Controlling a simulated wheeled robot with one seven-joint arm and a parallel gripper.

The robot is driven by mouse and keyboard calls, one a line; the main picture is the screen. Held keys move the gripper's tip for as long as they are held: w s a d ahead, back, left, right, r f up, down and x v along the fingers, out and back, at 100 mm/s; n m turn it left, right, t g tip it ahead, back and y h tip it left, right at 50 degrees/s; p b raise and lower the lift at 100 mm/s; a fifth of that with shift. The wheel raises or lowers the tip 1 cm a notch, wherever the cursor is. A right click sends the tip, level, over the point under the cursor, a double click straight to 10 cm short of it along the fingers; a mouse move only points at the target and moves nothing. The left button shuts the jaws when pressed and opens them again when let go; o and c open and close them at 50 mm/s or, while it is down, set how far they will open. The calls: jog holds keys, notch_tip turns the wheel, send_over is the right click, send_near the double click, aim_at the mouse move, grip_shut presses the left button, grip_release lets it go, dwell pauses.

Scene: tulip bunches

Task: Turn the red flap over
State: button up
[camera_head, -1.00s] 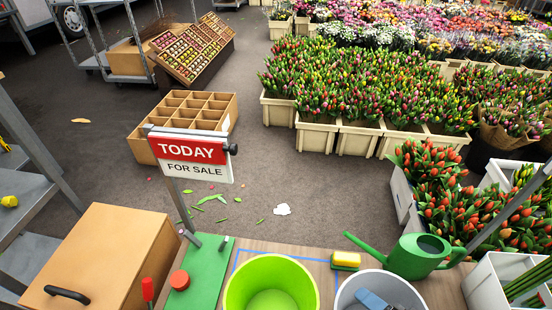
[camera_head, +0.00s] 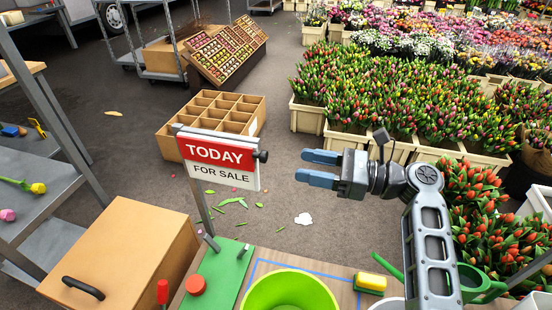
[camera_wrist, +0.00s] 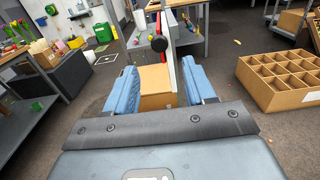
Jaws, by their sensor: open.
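The red flap (camera_head: 221,154) reads TODAY and forms the upper half of a sign, above a white panel (camera_head: 222,176) that reads FOR SALE. The sign stands upright on a post on the green board (camera_head: 217,272). A dark round knob (camera_head: 262,156) sits at its right end. My gripper (camera_head: 320,168) is to the right of the sign, its blue fingers pointing left toward it, open, empty and apart from it. In the wrist view the sign is edge-on beyond the fingers, with the knob (camera_wrist: 159,43) and a strip of the red flap (camera_wrist: 160,24) showing.
A cardboard box (camera_head: 137,254) with a black handle is at the left front. A lime bucket (camera_head: 289,291) and a yellow sponge (camera_head: 370,282) are at the front. A divided crate (camera_head: 247,113) stands on the floor behind the sign. Tulip bins (camera_head: 307,117) are at the back right.

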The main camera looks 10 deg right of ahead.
aim_at(267, 157)
jog(key=shift+x, duration=3.9)
jog(key=shift+r, duration=0.1)
grip_shut()
